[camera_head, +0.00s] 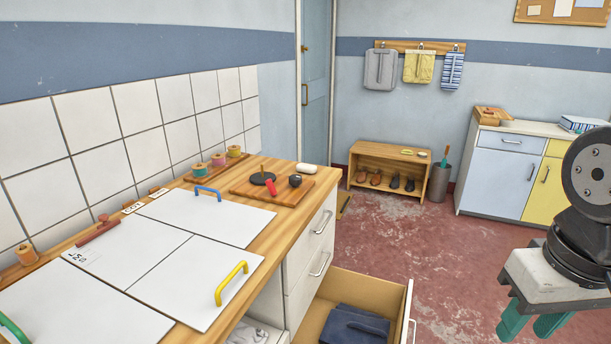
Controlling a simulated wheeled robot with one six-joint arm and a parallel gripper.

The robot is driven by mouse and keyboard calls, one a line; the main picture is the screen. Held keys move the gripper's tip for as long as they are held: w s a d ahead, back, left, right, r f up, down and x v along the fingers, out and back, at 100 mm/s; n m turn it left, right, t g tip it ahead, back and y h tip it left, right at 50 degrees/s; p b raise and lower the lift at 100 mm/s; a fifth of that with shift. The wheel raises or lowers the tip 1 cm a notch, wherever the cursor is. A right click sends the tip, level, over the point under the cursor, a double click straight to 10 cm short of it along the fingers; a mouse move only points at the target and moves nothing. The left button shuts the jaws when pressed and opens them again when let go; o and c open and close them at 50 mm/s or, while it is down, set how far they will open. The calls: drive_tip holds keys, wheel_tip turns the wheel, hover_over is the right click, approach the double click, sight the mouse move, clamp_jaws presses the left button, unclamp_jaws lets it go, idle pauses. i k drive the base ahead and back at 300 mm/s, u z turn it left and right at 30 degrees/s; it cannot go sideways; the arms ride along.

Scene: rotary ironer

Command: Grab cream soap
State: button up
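The cream soap (306,168) is a small pale oval bar. It lies on the wooden counter (318,179) near its far right end, just beyond a wooden board (290,192). My gripper (533,321) hangs at the lower right over the red floor, with a pale grey body and two teal fingers. The fingers point down and stand apart, with nothing seen between them. It is far to the right of the soap and nearer to the camera.
An open drawer (375,301) with dark folded cloth juts out below the counter. A shoe bench (390,164) stands at the back. The floor between is clear.

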sight(303, 167)
drive_tip(key=u, duration=0.4)
drive_tip(key=k, duration=0.1)
drive_tip(key=z, duration=0.5)
drive_tip(key=i, duration=0.95)
drive_tip(key=u, duration=0.55)
